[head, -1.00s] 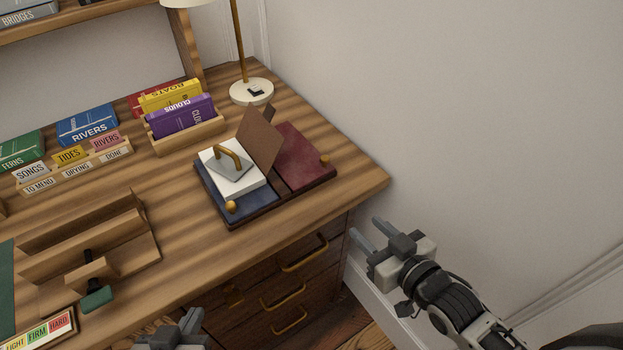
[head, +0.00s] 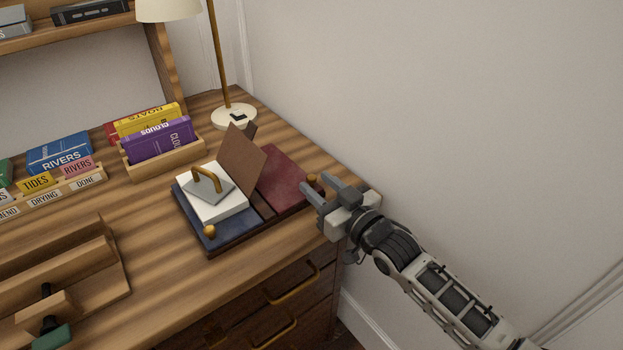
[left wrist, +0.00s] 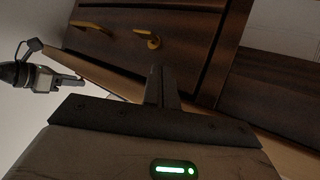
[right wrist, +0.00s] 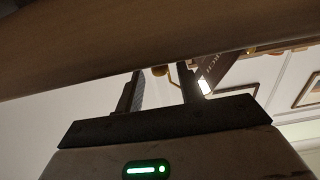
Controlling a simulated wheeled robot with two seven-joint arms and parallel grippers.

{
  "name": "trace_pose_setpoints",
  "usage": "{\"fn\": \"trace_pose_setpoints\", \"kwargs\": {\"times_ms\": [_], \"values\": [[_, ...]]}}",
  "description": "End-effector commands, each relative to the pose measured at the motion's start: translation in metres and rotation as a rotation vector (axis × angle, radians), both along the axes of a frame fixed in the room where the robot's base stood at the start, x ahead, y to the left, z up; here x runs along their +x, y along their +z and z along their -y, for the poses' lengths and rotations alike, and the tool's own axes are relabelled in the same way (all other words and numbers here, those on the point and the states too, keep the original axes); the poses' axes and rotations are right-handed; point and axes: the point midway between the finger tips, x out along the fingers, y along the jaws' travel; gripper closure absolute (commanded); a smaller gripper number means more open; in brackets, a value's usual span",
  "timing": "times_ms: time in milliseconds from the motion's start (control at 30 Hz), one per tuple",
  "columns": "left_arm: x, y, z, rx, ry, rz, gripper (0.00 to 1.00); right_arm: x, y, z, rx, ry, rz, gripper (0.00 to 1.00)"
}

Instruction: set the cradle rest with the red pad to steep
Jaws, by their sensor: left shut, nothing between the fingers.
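The cradle rest has a dark red pad (head: 283,178) on its right side and a blue pad (head: 190,222) on its left. A brown board (head: 243,160) leans up between them. A brass knob (head: 312,179) is at the red pad's right edge. My right gripper (head: 315,187) is open at the desk's right edge, its fingers near that knob in the head view; I cannot tell if they touch. The right wrist view shows its fingers (right wrist: 163,85) apart. My left gripper (left wrist: 161,85) is shut and empty before the drawers, outside the head view.
A white block with a grey plate and brass handle (head: 210,184) sits over the blue side. A book holder (head: 165,165), a lamp (head: 234,116) and a wooden jig (head: 75,280) share the desk. Drawers (head: 290,290) are below. The white wall is close on the right.

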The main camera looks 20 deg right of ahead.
Motion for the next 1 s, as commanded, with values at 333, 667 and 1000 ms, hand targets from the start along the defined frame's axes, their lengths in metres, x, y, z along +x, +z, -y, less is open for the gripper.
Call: {"fn": "trace_pose_setpoints", "kwargs": {"times_ms": [333, 667, 1000], "values": [[0.001, 0.003, 0.000, -0.001, -0.001, 0.012, 1.00, 0.029, 0.000, -0.011, 0.000, 0.000, -0.001, 0.62], [0.001, 0.002, 0.000, 0.001, -0.002, 0.010, 1.00, 0.029, 0.000, -0.011, 0.000, 0.000, -0.001, 0.85], [0.000, 0.001, 0.000, 0.001, -0.002, 0.005, 1.00, 0.031, 0.002, -0.017, -0.015, 0.011, 0.005, 1.00]]}}
